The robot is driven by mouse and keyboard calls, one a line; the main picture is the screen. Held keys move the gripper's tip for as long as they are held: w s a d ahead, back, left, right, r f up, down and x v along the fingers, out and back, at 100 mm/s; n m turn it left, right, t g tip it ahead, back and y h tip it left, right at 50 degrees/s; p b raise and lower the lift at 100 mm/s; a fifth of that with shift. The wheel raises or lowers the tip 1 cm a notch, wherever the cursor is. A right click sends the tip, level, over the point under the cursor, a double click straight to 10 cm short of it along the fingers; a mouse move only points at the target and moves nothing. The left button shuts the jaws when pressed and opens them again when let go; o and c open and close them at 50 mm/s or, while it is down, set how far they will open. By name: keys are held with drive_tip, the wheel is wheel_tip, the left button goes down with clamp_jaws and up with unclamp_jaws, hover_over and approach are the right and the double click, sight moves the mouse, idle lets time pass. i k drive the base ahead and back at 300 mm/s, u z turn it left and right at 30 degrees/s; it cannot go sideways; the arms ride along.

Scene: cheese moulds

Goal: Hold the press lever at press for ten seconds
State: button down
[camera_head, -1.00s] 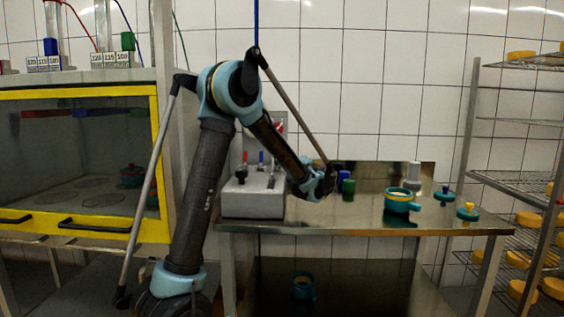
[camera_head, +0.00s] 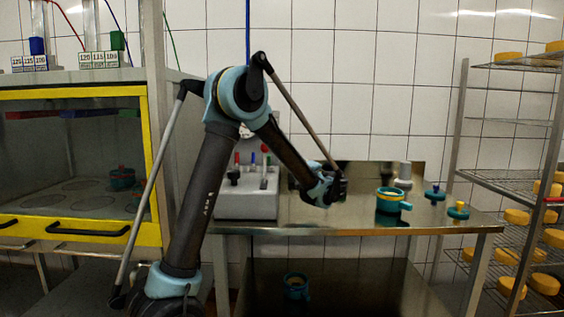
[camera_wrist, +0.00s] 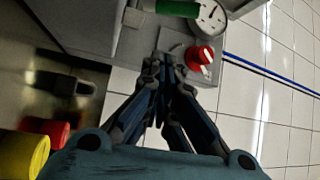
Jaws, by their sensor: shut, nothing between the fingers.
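A grey control box (camera_head: 246,205) stands at the left end of the steel table. Small levers with red, blue and green tops rise from it, and a black knob (camera_head: 233,175) is at its left. I cannot tell which is the press lever. My gripper (camera_head: 333,190) is right of the box, apart from it, in front of the steel back panel. In the wrist view my gripper (camera_wrist: 164,66) is shut and empty. A red knob (camera_wrist: 201,55) on a grey plate appears just right of the fingertips, with a round gauge (camera_wrist: 211,19) and a green bar (camera_wrist: 174,8) above.
A teal pot (camera_head: 391,205) and two teal lids (camera_head: 435,194) (camera_head: 458,211) stand on the table's right part. A yellow-framed cabinet (camera_head: 80,235) is at left, a rack with cheeses (camera_head: 516,190) at right. Red (camera_wrist: 52,130) and yellow (camera_wrist: 24,156) cylinders show in the wrist view.

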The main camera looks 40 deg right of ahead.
sight(265, 164)
drive_tip(key=z, duration=0.05)
drive_tip(key=k, duration=1)
drive_tip(key=u, duration=0.05)
